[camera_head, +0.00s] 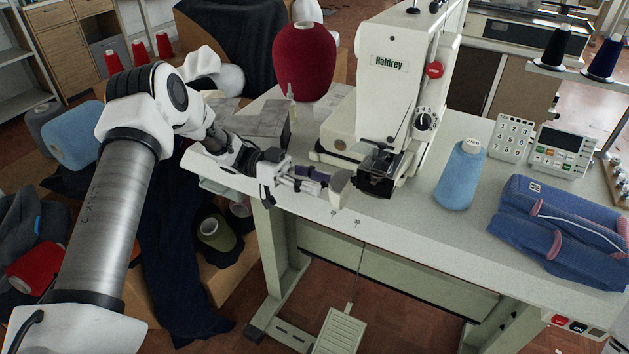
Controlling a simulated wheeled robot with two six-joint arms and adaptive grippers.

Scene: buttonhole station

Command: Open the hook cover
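The white buttonhole machine (385,85), marked Haldrey, stands on the pale table. A small cream, rounded plate (340,187), which looks like the hook cover, sticks out to the left of the dark clamp block (377,172) at the front of the machine. My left gripper (322,180) reaches in from the left, low over the table's front edge. Its dark fingertips are at the plate's left side and seem to touch it. The fingers lie close together; whether they grip the plate is unclear. My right gripper is out of view.
A blue thread cone (460,176), folded denim (560,230), a keypad (511,138) and a control panel (562,150) stand on the table (420,222) to the right. A dark red cone (304,62) stands behind my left gripper. The front table strip is clear.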

